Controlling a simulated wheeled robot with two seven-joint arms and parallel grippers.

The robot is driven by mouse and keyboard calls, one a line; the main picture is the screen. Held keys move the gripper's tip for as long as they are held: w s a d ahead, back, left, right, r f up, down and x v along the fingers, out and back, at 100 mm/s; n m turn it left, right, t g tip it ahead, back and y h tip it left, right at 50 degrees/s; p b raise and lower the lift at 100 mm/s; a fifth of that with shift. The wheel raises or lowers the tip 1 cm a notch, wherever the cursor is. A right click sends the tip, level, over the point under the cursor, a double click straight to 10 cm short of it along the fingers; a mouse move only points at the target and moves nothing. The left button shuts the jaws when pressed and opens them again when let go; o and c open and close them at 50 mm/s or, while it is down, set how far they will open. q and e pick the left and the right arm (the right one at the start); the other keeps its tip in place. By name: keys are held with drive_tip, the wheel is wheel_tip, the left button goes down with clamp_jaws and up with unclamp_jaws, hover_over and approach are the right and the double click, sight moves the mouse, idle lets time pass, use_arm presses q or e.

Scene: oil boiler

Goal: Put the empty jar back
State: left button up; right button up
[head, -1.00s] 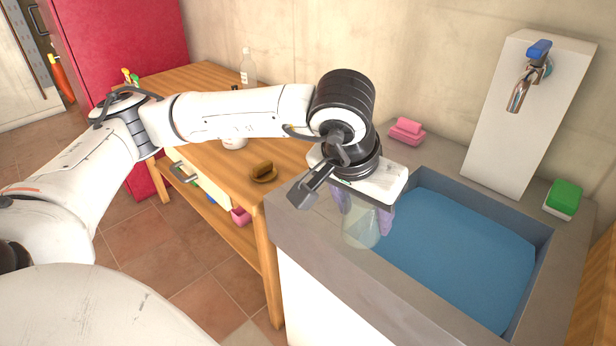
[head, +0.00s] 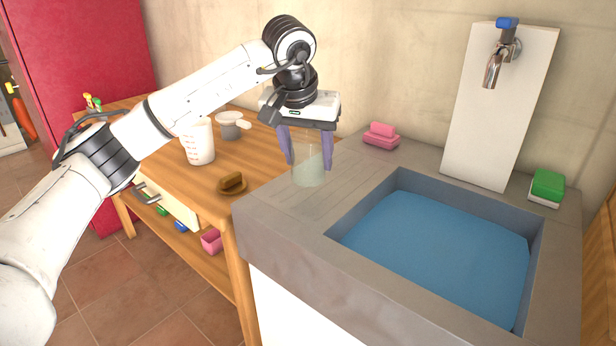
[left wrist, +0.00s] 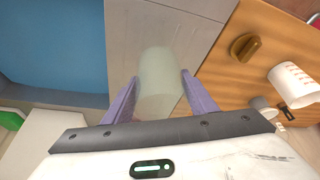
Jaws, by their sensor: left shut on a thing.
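The empty jar (head: 309,172) is clear, pale greenish glass and upright. My left gripper (head: 309,160) is shut on it, with one purple finger on each side. The jar is at the left part of the grey sink counter, near the edge beside the wooden table. I cannot tell whether its base touches the counter. In the left wrist view the jar (left wrist: 160,82) sits between the fingers of my left gripper (left wrist: 160,90). My right gripper is in neither view.
The sink basin (head: 430,240) with blue inside lies right of the jar. Pink sponges (head: 381,136) lie behind it. A tap (head: 497,65) stands behind the sink.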

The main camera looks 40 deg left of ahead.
sight(303, 145)
use_arm(q)
drive_tip(key=shift+f, duration=1.8)
drive_tip(key=shift+f+b, duration=0.1)
drive_tip(key=shift+b, duration=0.2)
drive_tip(key=shift+f, duration=0.1)
drive_tip(key=o, duration=1.2)
drive_tip(key=p+v, duration=0.1)
drive_tip(key=v, duration=1.1)
drive_tip(key=shift+p, duration=0.35)
